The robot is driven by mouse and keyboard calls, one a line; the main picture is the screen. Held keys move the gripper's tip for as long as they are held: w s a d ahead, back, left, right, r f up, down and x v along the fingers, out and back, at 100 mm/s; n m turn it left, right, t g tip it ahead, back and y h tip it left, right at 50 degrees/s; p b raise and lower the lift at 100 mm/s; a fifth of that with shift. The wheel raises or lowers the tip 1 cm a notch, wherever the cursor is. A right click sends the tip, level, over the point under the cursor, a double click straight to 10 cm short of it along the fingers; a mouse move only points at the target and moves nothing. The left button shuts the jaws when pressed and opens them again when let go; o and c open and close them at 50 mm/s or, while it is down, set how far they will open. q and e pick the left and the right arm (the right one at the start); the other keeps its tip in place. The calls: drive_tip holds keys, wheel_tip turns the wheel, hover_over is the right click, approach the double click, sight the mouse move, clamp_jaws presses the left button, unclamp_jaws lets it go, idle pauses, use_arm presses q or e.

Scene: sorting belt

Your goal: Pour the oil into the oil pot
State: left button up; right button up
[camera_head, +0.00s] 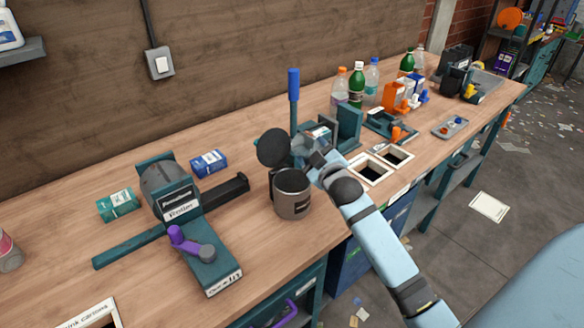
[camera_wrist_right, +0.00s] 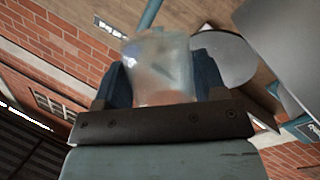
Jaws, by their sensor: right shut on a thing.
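The oil pot (camera_head: 292,204) is a grey metal can with a dark opening, standing upright near the table's front edge. Its round dark lid (camera_head: 274,148) is raised at the back left. My right gripper (camera_head: 308,153) is just behind and above the pot's rim. In the right wrist view, its blue fingers are shut on a translucent container (camera_wrist_right: 160,72), held apart from the table. I cannot tell how much oil is in it. The lid (camera_wrist_right: 228,60) and part of the pot's grey side (camera_wrist_right: 285,45) show at the right there. My left gripper is out of view.
A roller machine (camera_head: 168,188) with a purple-handled crank stands left of the pot, near blue (camera_head: 209,163) and teal (camera_head: 118,204) cartons. A teal press with a blue lever (camera_head: 293,85) stands behind. Square table openings (camera_head: 371,170) and several bottles (camera_head: 356,86) are to the right.

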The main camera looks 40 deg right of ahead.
drive_tip(key=d+m+p, duration=0.1)
drive_tip(key=f+m+p, duration=0.1)
drive_tip(key=p, duration=0.1)
drive_tip(key=d+m+g+y+p, duration=0.1)
drive_tip(key=m+p, duration=0.1)
drive_tip(key=shift+w+d+f, duration=0.1)
drive_tip(key=shift+d+f, duration=0.15)
drive_tip(key=shift+d, duration=0.05)
drive_tip(key=shift+d+f+m+g+y+p, duration=0.35)
drive_tip(key=shift+m+p, duration=0.35)
drive_tip(key=shift+p, duration=0.3)
use_arm(q)
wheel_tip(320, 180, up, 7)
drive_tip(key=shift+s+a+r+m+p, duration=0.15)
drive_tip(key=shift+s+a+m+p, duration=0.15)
drive_tip(key=shift+p, duration=0.1)
use_arm(e)
drive_tip(key=shift+w+d+f+m+g, duration=0.1)
drive_tip(key=shift+d+f+m+g, duration=0.2)
drive_tip(key=shift+f+m, duration=0.35)
drive_tip(key=shift+r, duration=0.1)
